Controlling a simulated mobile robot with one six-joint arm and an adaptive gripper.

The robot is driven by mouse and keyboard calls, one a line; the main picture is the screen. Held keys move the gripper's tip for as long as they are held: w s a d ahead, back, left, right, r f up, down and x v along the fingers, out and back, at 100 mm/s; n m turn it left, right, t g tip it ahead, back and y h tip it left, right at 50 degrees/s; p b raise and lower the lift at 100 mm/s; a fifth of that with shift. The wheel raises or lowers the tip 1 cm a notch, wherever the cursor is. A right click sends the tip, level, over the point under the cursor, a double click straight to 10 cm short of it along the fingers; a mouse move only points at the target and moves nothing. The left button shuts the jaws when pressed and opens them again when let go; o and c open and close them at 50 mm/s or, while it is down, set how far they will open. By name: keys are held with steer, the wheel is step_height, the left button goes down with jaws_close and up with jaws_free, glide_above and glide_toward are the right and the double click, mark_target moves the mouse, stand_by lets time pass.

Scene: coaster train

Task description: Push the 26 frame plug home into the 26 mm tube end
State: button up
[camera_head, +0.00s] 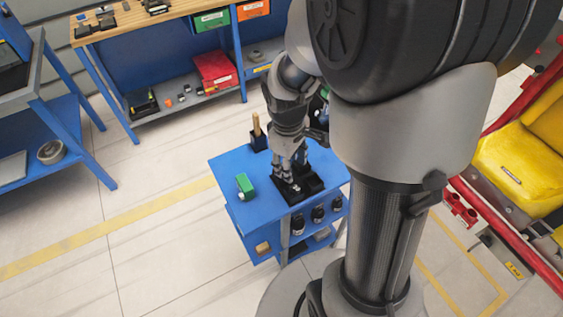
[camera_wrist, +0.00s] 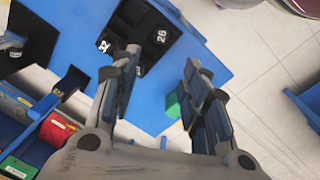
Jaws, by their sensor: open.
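My gripper (camera_head: 288,172) is open and points down at the black tray (camera_head: 313,183) on the blue cart top. In the wrist view its two fingers (camera_wrist: 161,66) stand apart with nothing between them. Black blocks or pockets lie beyond the fingertips, one marked 26 (camera_wrist: 161,37) and one marked 32 (camera_wrist: 104,46). I cannot tell whether the 26 mark is on the frame plug or on its pocket. The 26 mm tube end cannot be made out. Red tubes (camera_head: 507,236) run along the yellow seat at the right.
A wooden handle (camera_head: 257,125) stands in a black holder at the back. A workbench (camera_head: 165,22) with bins is behind. Floor left of the cart is clear.

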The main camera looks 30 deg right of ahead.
steer(key=b, duration=0.2)
glide_above(294, 187)
steer(key=f, duration=0.6)
steer(key=shift+w+a+f, duration=0.2)
steer(key=shift+w+a, duration=0.05)
steer(key=shift+a, duration=0.15)
steer(key=f+b, duration=0.2)
steer(key=f, duration=0.1)
steer(key=d+f, duration=0.1)
steer(key=f, duration=0.1)
steer(key=shift+s+f+b, duration=0.15)
steer(key=shift+s+b, duration=0.05)
steer(key=shift+b, duration=0.2)
steer(key=shift+c, duration=0.4)
steer(key=shift+a, duration=0.1)
steer(key=c, duration=0.9)
